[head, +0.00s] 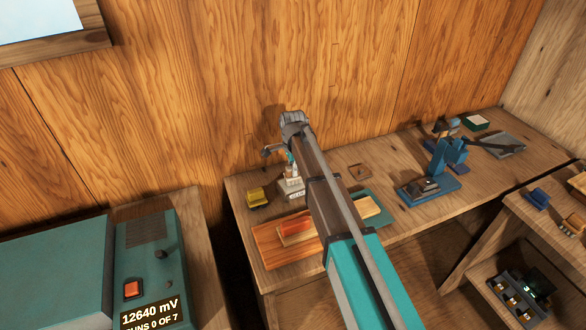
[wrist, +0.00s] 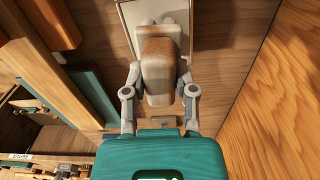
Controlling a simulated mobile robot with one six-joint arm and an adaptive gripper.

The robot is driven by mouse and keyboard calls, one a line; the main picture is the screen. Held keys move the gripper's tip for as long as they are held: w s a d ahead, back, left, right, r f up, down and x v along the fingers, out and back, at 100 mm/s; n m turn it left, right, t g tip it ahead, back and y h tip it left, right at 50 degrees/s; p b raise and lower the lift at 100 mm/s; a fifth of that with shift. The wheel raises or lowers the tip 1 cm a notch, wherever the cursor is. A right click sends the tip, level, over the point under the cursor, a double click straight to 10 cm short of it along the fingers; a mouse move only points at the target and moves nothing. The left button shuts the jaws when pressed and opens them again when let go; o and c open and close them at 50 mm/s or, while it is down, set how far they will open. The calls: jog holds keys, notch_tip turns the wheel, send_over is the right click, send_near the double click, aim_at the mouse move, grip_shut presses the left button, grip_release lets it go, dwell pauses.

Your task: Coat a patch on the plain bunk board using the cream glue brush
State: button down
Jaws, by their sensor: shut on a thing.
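My gripper (wrist: 160,72) is shut on the cream glue brush (wrist: 158,88), whose handle shows cream with a brown patch between the fingers in the wrist view. In the head view my gripper (head: 281,151) is over the left part of the bench, just above a pale glue pot (head: 292,188). The brush tip is hidden, so I cannot tell whether it is in the pot. The plain bunk board (head: 367,209), pale wood, lies on a teal mat right of my arm, which partly covers it. It also shows in the wrist view (wrist: 62,90).
A reddish board (head: 270,242) with a red block lies at the bench's front left. A yellow block (head: 257,196) sits left of the pot. A blue vise-like tool (head: 447,160) stands further right. The wooden wall is close behind my gripper.

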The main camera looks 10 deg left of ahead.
jog(key=shift+s+f+b, duration=0.1)
jog(key=shift+f+b, duration=0.4)
dwell(2.0)
jog(key=shift+r, duration=0.1)
jog(key=shift+r+p, duration=3.45)
jog(key=shift+p, duration=0.1)
